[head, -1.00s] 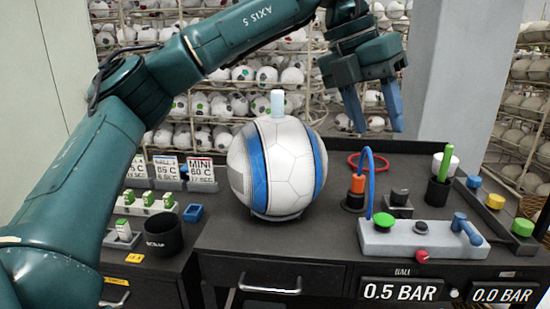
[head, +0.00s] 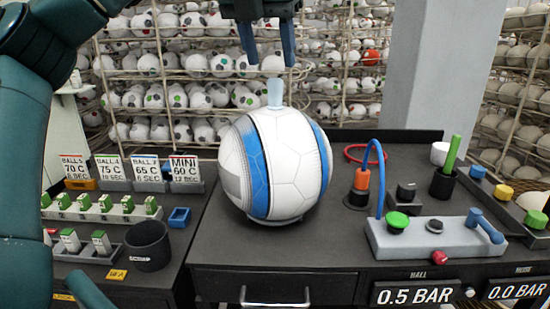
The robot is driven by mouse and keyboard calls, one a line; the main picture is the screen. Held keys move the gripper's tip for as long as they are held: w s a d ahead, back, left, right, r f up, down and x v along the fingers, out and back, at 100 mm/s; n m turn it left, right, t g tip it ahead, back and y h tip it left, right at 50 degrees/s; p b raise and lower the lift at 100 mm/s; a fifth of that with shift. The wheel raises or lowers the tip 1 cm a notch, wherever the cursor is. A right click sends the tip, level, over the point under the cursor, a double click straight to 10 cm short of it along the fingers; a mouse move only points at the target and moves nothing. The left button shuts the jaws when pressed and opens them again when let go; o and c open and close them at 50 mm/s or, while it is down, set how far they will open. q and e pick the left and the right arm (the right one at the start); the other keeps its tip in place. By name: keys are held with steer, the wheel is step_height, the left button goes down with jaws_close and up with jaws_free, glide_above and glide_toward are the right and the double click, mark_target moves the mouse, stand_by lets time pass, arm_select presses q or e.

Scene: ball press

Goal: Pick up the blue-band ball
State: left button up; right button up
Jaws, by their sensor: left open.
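The blue-band ball (head: 290,160) is white with blue vertical bands and sits on a low stand on the dark bench. A pale upright peg (head: 275,93) sticks up from its top. My left gripper (head: 268,55) points down above the ball, its two blue fingers spread apart. The fingertips are higher than the peg's top and lie to either side of it in the picture. Nothing is between the fingers. My right gripper is out of view.
A grey control box (head: 437,238) with a green button and blue lever stands right of the ball. A blue hose loops from an orange-topped fitting (head: 361,180). A black cup (head: 148,244), card rack (head: 130,172) and blue tray (head: 179,217) are at left. Ball shelves stand behind.

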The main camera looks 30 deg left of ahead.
mark_target(275, 79)
arm_select(q)
steer(key=shift+p+x, duration=0.35)
steer(key=shift+x, duration=2.85)
jaws_close()
steer(key=shift+r, duration=0.1)
